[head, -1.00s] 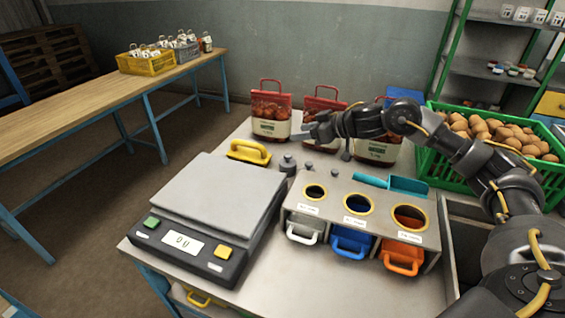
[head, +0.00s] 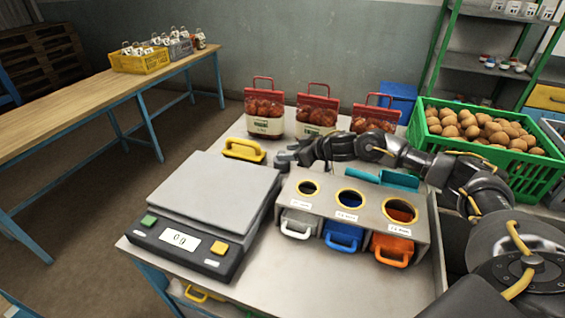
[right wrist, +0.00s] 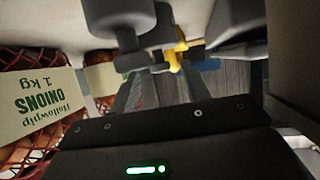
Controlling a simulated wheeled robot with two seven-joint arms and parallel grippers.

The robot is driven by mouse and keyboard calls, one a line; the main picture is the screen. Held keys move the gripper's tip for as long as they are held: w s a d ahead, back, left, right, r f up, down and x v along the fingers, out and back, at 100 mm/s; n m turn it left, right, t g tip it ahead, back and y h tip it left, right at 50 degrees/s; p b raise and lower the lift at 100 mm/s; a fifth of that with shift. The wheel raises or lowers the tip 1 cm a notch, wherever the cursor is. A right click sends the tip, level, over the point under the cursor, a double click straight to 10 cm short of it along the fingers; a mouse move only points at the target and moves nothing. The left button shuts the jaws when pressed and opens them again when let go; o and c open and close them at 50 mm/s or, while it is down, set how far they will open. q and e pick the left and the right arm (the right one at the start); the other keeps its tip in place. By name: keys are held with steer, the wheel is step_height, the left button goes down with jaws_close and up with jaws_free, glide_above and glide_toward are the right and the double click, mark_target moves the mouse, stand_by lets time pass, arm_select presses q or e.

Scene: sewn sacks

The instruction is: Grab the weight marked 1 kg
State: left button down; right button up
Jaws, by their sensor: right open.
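A dark grey knobbed weight (right wrist: 120,22) shows large at the top of the right wrist view, its knob just beyond my fingers. More grey weight shapes are beside it, and no 1 kg mark can be read on any of them. In the head view my right gripper (head: 291,159) is low over the table, at the largest weight behind the three-hole stand. The gripper and wrist hide most of the weights there. The right gripper is open, and I cannot tell whether it touches a weight. My left gripper is out of view.
A scale (head: 215,196) reading 0 g stands left, with a yellow-handled tool (head: 244,151) behind it. The stand (head: 315,212) with white, blue and orange drawers is in front. Onion sacks (head: 264,113) stand behind. A green crate (head: 535,170) of brown produce is right.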

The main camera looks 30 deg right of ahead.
mark_target(281, 151)
steer(key=x, duration=0.3)
steer(key=shift+w+a+f, duration=0.1)
steer(key=shift+w+a, duration=0.05)
steer(key=shift+w, duration=0.1)
steer(key=shift+s, duration=0.1)
jaws_close()
steer(key=shift+r, duration=0.2)
